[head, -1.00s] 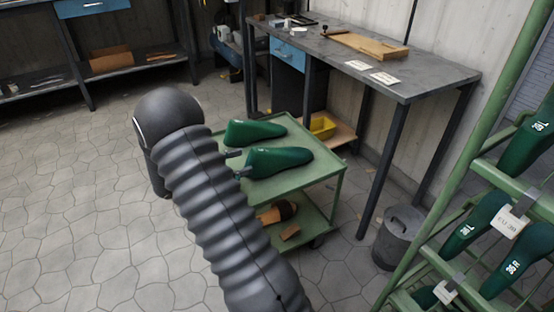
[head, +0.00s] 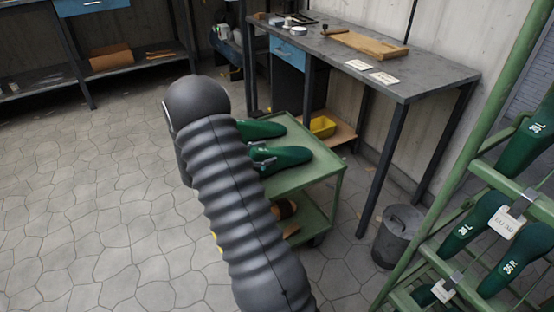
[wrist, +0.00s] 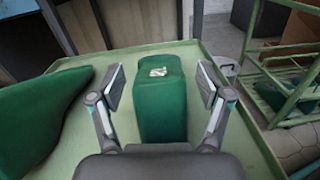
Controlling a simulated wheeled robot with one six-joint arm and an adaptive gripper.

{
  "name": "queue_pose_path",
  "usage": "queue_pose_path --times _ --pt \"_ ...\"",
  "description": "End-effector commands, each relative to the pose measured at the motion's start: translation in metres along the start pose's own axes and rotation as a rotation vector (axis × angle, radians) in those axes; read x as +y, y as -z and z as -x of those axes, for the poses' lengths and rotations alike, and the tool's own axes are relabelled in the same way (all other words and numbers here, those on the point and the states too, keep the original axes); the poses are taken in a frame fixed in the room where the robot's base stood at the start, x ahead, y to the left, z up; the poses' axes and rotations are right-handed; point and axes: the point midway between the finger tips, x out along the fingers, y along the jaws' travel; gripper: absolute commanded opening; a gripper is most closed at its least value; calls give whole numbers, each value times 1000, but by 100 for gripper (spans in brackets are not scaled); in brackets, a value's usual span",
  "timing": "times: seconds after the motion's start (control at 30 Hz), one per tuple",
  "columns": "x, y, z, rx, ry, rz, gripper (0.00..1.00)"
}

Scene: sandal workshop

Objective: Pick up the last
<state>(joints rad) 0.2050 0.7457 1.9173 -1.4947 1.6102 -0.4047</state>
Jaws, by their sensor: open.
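Two green lasts lie side by side on the top of a green cart (head: 317,179). In the head view my arm partly covers both, the nearer last (head: 290,158) and the farther last (head: 264,129). In the wrist view, one last (wrist: 163,108) with a small white marking lies between the spread fingers of my gripper (wrist: 161,86), apparently the nearer one. The other last (wrist: 42,112) is to its left. My gripper is open, with a gap visible beside the last near the fingertips. In the head view my arm hides most of the gripper.
A green rack (head: 462,175) holding more green lasts stands at the right. A grey workbench (head: 432,75) stands behind the cart, with a bin (head: 398,238) near its leg. The floor at left is clear.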

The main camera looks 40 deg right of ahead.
Motion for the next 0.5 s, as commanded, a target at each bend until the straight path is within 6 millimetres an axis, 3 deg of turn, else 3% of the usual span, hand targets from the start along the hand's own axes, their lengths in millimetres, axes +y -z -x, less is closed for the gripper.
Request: queue_pose_path --times 0.03,0.27,0.5 --pt "0 0 0 0 0 0 70" --pt "0 0 0 0 0 1 12" --pt "0 -1 0 -1 0 -1 12"
